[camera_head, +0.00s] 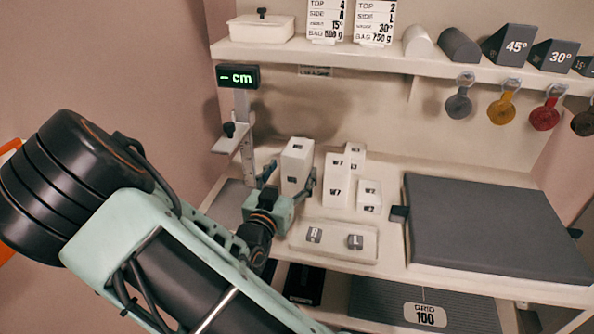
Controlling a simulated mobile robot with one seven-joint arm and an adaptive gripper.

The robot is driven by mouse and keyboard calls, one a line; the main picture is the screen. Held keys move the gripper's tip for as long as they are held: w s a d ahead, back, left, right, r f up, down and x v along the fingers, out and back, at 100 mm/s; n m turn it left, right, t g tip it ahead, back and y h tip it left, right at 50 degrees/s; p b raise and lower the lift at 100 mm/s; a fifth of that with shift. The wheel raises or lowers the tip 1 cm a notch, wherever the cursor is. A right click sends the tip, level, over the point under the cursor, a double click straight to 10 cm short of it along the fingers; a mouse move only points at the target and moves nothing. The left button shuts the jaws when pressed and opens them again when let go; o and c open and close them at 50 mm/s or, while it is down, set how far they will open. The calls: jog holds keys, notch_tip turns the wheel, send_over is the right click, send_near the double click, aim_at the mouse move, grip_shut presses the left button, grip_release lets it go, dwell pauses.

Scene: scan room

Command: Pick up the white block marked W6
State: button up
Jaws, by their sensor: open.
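A tall white block (298,158) stands upright on the bench, left of the other white blocks. Its small dark mark is too blurred to read, so I cannot tell for sure that it is W6. My gripper (289,183) is open in front of this block, with one finger by its left side and one by its right. I cannot tell whether either finger touches it. My gripper body hides part of the bench in front of the block.
White blocks marked W7 (336,188) and W2 (369,200) stand close on the right, with another white block (357,149) behind. A tray (345,250) with two small grey pieces lies in front. A grey pad (490,225) fills the right. A height gauge (245,140) stands left.

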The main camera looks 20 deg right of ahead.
aim_at(298, 151)
jog(key=shift+x, duration=1.15)
jog(key=x, duration=0.5)
jog(key=shift+w+a+r, duration=0.15)
jog(key=shift+w+r, duration=0.2)
jog(key=shift+w, duration=0.1)
jog(key=shift+c, duration=0.2)
grip_shut()
jog(key=shift+r, duration=0.15)
